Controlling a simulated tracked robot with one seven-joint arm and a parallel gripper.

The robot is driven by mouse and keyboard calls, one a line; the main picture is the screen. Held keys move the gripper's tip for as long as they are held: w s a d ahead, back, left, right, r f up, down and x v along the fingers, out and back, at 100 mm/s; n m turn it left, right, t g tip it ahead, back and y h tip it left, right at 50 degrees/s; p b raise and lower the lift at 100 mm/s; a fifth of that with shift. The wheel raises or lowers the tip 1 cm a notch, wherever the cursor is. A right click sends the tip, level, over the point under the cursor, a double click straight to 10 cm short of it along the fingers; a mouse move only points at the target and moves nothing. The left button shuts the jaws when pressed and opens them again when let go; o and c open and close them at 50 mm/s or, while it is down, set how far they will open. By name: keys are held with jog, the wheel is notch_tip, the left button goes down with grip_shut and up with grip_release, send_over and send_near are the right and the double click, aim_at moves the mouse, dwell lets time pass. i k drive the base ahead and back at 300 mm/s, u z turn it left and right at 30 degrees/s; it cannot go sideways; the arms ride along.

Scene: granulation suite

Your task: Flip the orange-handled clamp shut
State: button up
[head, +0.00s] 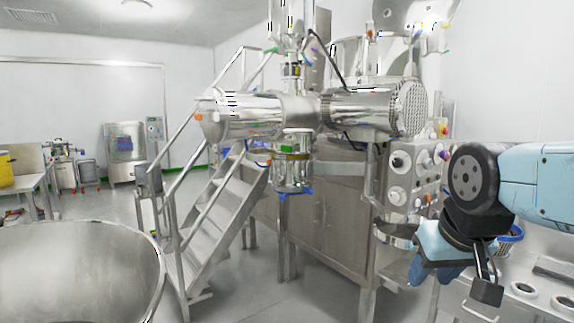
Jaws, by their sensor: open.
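Small orange parts show on the steel machine in the head view. One orange piece (198,117) sits at the left end of the horizontal steel cylinder. My gripper (484,288) is at the lower right, pointing down, well to the right of these parts and nearer to me. It is open, and nothing shows in it. My arm's wrist hides part of the machine's right side.
Steel stairs with handrails (222,208) stand left of the machine's cabinet (325,205). A large round steel bowl (75,270) fills the lower left. A control panel with knobs (408,172) and a steel bench (545,285) are at right. Open floor lies between stairs and back wall.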

aim_at(250, 155)
jog(key=z, duration=0.05)
jog(key=k, duration=0.35)
jog(key=u, duration=0.2)
jog(key=i, duration=1.4)
jog(key=z, duration=0.1)
